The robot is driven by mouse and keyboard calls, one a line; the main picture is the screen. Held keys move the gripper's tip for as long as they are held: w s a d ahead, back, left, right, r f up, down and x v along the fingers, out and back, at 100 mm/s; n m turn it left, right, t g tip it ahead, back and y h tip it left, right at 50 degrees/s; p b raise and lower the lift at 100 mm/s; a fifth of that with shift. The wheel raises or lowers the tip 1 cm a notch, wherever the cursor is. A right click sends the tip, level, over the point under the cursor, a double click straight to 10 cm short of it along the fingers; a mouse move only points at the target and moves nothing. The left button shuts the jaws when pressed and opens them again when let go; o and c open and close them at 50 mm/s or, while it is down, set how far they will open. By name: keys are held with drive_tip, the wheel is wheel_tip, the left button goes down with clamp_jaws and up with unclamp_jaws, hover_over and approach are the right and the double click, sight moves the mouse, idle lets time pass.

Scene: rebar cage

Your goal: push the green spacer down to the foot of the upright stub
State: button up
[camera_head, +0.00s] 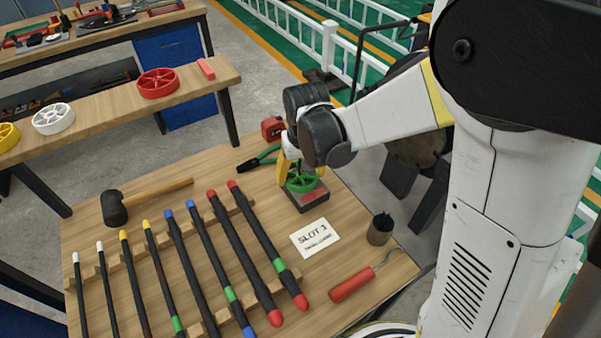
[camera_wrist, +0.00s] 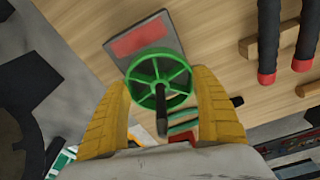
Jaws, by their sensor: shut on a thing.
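The green spacer (camera_head: 301,180) is a spoked wheel. In the wrist view, the spacer (camera_wrist: 138,90) sits between the two yellow fingers of my gripper (camera_wrist: 162,82), which is shut on its rim. The dark upright stub (camera_wrist: 162,112) shows at the hub and points toward the wrist camera, so the spacer appears to be around it. The stub's grey base block with a red patch (camera_wrist: 140,43) lies beyond the spacer; it also shows in the head view (camera_head: 310,204). The gap between spacer and base is hard to judge. My gripper (camera_head: 287,170) partly hides the spacer in the head view.
A "SLOT 3" card (camera_head: 315,238) lies in front of the base. Several capped bars (camera_head: 205,240) rest on wooden racks at left. A green-handled tool (camera_head: 260,158), red tape measure (camera_head: 272,128), dark cup (camera_head: 380,230) and red-handled tool (camera_head: 352,285) are nearby.

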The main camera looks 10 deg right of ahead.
sight(302, 179)
drive_tip(key=o, duration=1.1)
drive_tip(key=shift+f, duration=0.1)
drive_tip(key=r, duration=0.4)
drive_tip(key=s+r, duration=0.1)
drive_tip(key=r, duration=0.7)
drive_tip(key=shift+s+d, duration=0.1)
drive_tip(key=shift+s, duration=0.3)
